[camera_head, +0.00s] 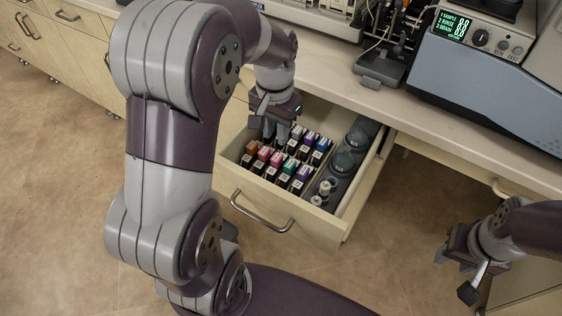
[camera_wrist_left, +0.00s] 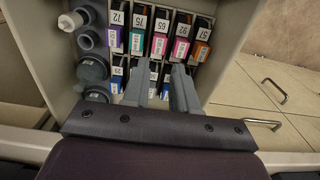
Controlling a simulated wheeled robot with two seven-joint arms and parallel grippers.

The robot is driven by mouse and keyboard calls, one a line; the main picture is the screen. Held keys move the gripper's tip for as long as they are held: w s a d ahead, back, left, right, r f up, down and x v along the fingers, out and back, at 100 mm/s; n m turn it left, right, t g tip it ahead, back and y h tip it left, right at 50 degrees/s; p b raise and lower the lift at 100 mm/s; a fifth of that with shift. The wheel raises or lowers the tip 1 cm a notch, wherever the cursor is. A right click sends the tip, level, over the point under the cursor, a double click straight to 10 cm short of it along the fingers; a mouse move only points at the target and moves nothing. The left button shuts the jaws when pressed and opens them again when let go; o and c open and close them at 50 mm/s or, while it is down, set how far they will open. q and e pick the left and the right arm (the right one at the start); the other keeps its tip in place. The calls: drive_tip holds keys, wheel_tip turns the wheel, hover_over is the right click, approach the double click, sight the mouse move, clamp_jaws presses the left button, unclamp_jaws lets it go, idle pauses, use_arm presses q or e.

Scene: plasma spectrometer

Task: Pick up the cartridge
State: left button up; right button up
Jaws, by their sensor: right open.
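Several labelled cartridges stand upright in rows in an open drawer (camera_head: 332,226). In the head view the near row has orange, pink, teal (camera_head: 290,166) and purple (camera_head: 302,174) tops. In the left wrist view a row shows purple, teal (camera_wrist_left: 137,40), pink (camera_wrist_left: 181,45) and orange cartridges. My left gripper (camera_head: 273,133) points down over the back left of the cartridges. In the left wrist view its fingers (camera_wrist_left: 161,84) are apart, with a cartridge (camera_wrist_left: 156,73) partly visible between them; I cannot tell whether they touch it. My right gripper (camera_head: 455,272) is open and empty, away from the drawer.
Dark round-topped containers (camera_head: 343,163) and small white-capped vials (camera_head: 324,188) fill the drawer's right side. The counter (camera_head: 420,128) above carries a blue-grey instrument (camera_head: 490,85) with a green display and a black stand (camera_head: 383,68).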

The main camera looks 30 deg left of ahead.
sight(277, 157)
use_arm(q)
wheel_tip(277, 157, down, 9)
drive_tip(key=shift+d+r+b, duration=0.1)
drive_tip(key=shift+b, duration=0.9)
clamp_jaws()
